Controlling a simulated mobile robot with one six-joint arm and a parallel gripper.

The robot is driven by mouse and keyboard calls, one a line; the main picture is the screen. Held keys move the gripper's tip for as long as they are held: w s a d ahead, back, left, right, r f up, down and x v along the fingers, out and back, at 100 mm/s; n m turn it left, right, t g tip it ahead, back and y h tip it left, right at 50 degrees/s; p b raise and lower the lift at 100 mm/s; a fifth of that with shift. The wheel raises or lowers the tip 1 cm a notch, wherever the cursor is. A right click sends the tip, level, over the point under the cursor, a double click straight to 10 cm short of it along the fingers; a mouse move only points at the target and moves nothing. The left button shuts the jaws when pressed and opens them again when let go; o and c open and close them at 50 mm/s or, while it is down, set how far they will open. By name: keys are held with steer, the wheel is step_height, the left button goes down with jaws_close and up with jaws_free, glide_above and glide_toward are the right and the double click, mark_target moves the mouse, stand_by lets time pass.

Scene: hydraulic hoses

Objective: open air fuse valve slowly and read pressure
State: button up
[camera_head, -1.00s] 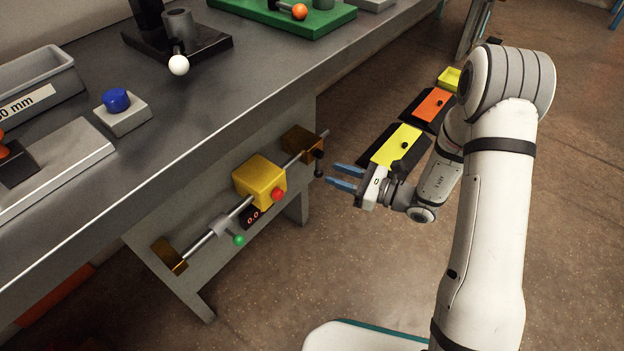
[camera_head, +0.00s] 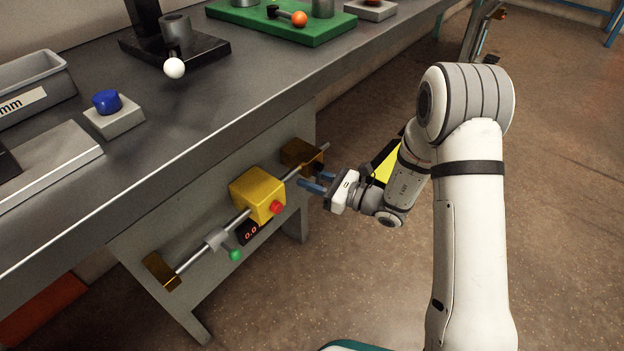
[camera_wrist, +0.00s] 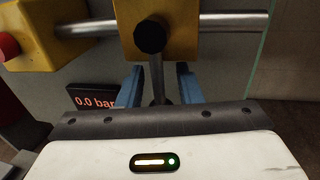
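A horizontal metal pipe on the bench's side carries a brass-yellow valve block (camera_head: 300,152) at its right end. In the wrist view this block (camera_wrist: 180,28) has a black round knob (camera_wrist: 150,36) and a grey lever stem (camera_wrist: 157,78) below it. My gripper (camera_head: 318,184) is at this block. Its two blue fingers, also in the wrist view (camera_wrist: 160,88), are apart on either side of the stem, with gaps showing. The stem's lower end is hidden by my gripper. A pressure display (camera_wrist: 95,100) reads 0.0 bar; it also shows in the head view (camera_head: 249,231).
On the pipe left of the block are a yellow box (camera_head: 256,192) with a red button (camera_head: 277,208) and a fitting with a green-ball lever (camera_head: 235,255). The grey bench top (camera_head: 205,120) overhangs the pipe. Floor to the right is open.

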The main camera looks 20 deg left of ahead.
jaws_close()
steer(key=shift+f, duration=0.15)
